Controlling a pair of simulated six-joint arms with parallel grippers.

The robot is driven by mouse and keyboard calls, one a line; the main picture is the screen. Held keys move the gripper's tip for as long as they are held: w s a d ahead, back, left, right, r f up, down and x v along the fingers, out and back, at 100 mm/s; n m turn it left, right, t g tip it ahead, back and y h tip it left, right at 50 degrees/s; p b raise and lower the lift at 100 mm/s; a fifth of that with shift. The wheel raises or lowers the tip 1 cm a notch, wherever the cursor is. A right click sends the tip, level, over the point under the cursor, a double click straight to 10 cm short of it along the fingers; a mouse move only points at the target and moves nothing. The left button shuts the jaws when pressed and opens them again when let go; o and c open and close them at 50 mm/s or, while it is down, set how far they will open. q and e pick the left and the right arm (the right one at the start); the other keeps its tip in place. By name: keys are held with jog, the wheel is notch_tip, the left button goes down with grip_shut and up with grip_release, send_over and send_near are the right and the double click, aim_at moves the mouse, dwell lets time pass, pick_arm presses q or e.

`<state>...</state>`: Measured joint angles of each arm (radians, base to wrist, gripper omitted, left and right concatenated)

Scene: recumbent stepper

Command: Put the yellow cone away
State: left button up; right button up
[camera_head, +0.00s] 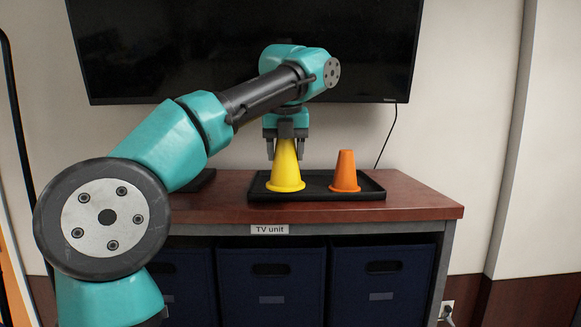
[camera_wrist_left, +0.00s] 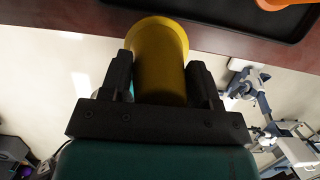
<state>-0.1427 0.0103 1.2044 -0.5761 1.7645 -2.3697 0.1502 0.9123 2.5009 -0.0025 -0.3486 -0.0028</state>
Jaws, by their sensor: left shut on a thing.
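The yellow cone (camera_head: 285,170) stands upright in my left gripper (camera_head: 287,150), which comes down on it from above. In the head view it appears over the left part of the black tray (camera_head: 325,196); I cannot tell whether its base touches the tray. In the left wrist view the yellow cone (camera_wrist_left: 160,65) sits between the two dark fingers of the left gripper (camera_wrist_left: 162,85), shut on it. The tray's edge (camera_wrist_left: 215,16) shows there beyond it. My right gripper is in neither view.
An orange cone (camera_head: 345,172) stands on the tray's right side. The tray is on a brown TV unit (camera_head: 420,205) with dark blue bins (camera_head: 272,285) below. A television (camera_head: 380,50) hangs behind my arm. The unit's top right of the tray is clear.

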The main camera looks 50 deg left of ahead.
pick_arm(q)
jog(key=w+a+f, duration=0.1)
jog(key=w+a, duration=0.7)
jog(key=a, duration=0.1)
jog(key=shift+w+a, duration=0.15)
jog(key=shift+a, duration=0.1)
jog(key=shift+f, duration=0.15)
jog(key=shift+f, duration=1.7)
jog(key=shift+f, duration=0.1)
jog(key=o, duration=0.9)
jog(key=shift+v, duration=3.85)
